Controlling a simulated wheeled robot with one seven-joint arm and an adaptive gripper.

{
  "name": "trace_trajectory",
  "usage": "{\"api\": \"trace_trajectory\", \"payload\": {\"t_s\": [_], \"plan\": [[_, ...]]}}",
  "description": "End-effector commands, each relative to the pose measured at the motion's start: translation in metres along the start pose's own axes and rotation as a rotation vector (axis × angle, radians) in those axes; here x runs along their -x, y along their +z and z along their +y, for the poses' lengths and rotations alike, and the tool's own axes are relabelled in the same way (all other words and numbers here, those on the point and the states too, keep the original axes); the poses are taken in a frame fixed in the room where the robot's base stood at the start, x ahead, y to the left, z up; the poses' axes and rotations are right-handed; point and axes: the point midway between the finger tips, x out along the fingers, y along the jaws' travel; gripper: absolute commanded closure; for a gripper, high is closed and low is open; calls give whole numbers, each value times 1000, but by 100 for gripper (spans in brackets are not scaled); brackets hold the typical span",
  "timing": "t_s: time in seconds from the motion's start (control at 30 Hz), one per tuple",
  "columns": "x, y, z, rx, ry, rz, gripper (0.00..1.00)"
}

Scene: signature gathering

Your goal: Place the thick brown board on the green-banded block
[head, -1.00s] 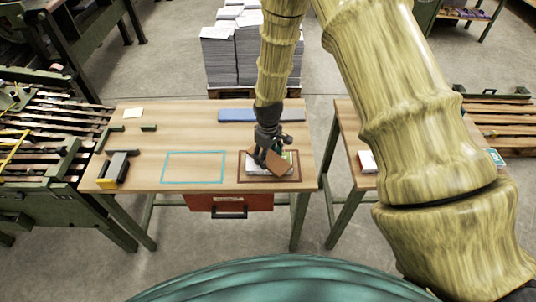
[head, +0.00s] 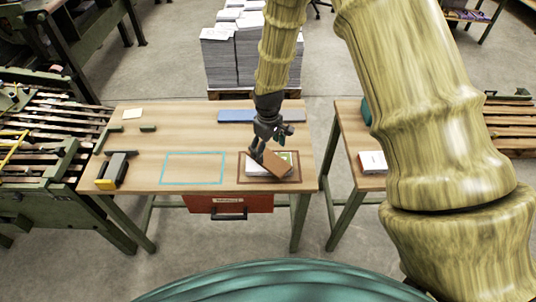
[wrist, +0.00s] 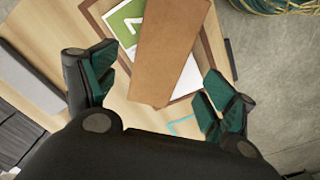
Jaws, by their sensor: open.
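The thick brown board (head: 278,164) lies skewed across the top of the white block with a green band (head: 254,170), inside a brown outlined rectangle on the table. In the wrist view the board (wrist: 168,50) covers the middle of the block; the green part with a white figure (wrist: 124,24) shows on one side and white (wrist: 187,82) on the other. I cannot tell whether the board lies quite flat.
The wooden table (head: 140,175) also bears a cyan outlined rectangle (head: 193,183), a blue slab (head: 238,115) and a black-and-yellow tool (head: 113,172). A red drawer (head: 228,203) hangs below. A second table (head: 350,130) at the right holds a white-and-red block (head: 373,161).

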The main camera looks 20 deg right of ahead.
Motion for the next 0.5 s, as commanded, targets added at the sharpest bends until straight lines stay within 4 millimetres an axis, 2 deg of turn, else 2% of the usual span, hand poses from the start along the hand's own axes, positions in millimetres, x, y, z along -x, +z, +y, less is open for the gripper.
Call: {"api": "trace_trajectory", "payload": {"t_s": [0.5], "plan": [[64, -1, 0, -1, 1, 3, 16]]}}
